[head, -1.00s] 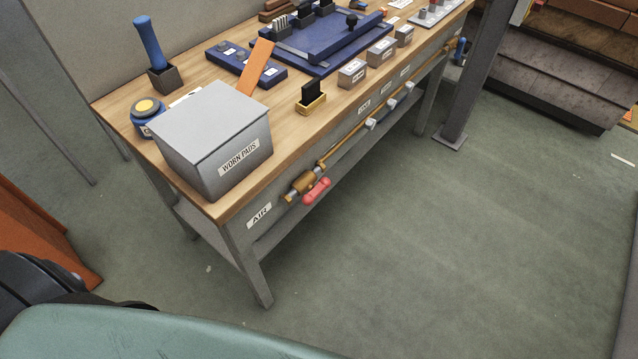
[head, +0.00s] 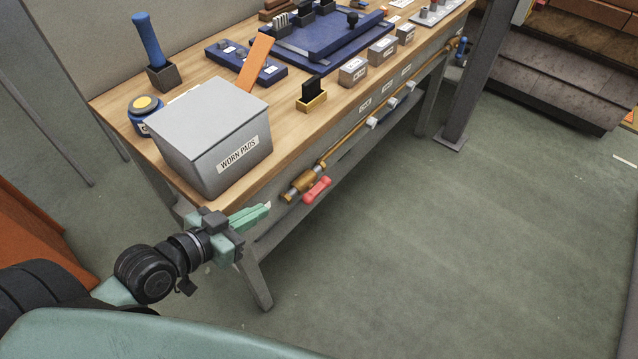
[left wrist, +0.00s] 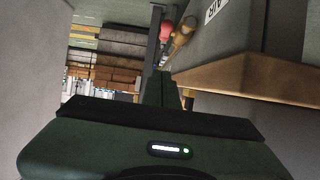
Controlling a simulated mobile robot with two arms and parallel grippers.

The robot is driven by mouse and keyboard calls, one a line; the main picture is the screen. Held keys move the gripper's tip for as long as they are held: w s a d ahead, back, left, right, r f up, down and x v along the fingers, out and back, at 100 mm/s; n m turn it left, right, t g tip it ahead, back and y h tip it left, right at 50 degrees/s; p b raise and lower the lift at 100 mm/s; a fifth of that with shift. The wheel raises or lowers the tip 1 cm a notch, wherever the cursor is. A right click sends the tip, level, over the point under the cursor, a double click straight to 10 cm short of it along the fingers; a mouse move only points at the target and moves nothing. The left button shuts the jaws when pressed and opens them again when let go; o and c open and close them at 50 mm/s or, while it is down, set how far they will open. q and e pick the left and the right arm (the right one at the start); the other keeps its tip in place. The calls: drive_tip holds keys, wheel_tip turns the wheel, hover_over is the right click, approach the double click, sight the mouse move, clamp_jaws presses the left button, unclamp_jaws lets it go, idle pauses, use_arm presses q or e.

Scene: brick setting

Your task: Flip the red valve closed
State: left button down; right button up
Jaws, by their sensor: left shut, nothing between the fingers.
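The red valve handle (head: 317,189) sits at the near end of the brass pipe along the bench's front, just beside the brass valve body (head: 292,193). The handle lies roughly in line with the pipe. My left gripper (head: 268,206) is shut and empty, to the left of the valve and apart from it, with its green fingers pointing toward it. In the left wrist view the red handle (left wrist: 167,29) and brass body (left wrist: 184,32) show beyond the shut fingers (left wrist: 158,72). My right gripper is not in view.
The wooden bench top (head: 290,125) holds a grey "WORN PADS" box (head: 213,140) near the front corner. A bench leg (head: 254,278) stands below my left gripper. An orange object (head: 35,235) is at the left. The floor (head: 430,250) to the right is clear.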

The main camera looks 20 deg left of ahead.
use_arm(q)
drive_tip(key=shift+w+r, duration=0.1)
drive_tip(key=shift+r, duration=0.3)
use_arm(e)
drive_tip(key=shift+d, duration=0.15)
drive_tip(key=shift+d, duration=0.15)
use_arm(q)
hover_over(319, 189)
drive_tip(key=s, duration=0.1)
wheel_tip(319, 189, down, 8)
drive_tip(key=shift+s+a+r+p, duration=0.15)
drive_tip(key=shift+p, duration=0.2)
drive_tip(key=shift+w+f, duration=0.2)
drive_tip(key=shift+f, duration=0.45)
drive_tip(key=shift+w+f, duration=0.2)
drive_tip(key=shift+f, duration=0.4)
drive_tip(key=shift+w+d+f+b, duration=0.2)
drive_tip(key=shift+f+b, duration=0.1)
drive_tip(key=shift+f, duration=0.35)
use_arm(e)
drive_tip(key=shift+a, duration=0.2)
